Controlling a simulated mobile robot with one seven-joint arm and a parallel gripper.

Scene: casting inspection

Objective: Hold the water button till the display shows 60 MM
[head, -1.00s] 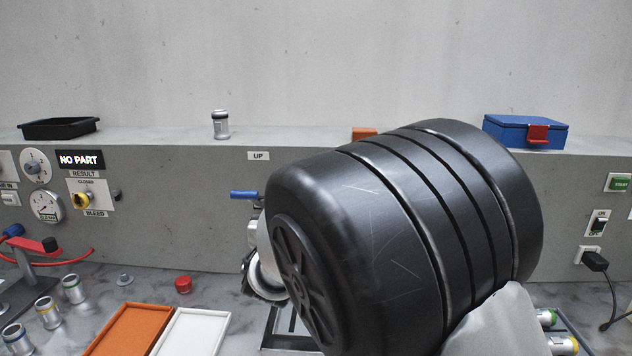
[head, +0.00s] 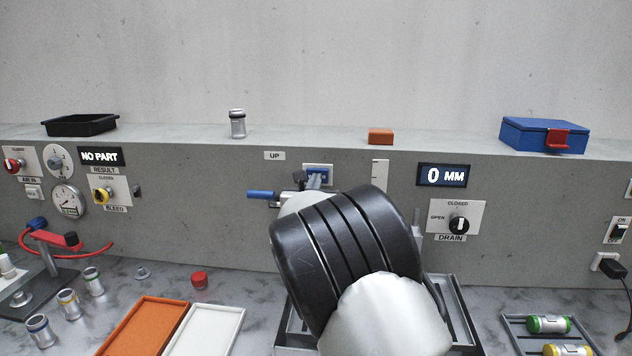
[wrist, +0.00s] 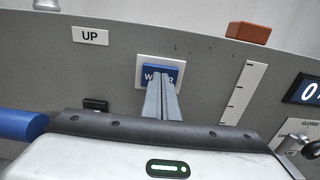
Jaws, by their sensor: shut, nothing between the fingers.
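The blue water button (wrist: 150,73) sits in a white plate on the grey panel; its label is partly covered by my fingers. In the head view the water button (head: 318,170) shows just above my arm. My gripper (wrist: 158,82) is shut and empty, its fingertips in front of the button's lower part. I cannot tell whether they touch it. The display (head: 443,175) reads 0 MM, and its left edge also shows in the wrist view (wrist: 304,90).
A white scale (head: 380,175) stands right of the button, and the drain knob (head: 459,223) is below the display. A blue lever (head: 261,194) sticks out left of my gripper. An orange block (head: 381,136) and a blue box (head: 543,134) sit on the ledge.

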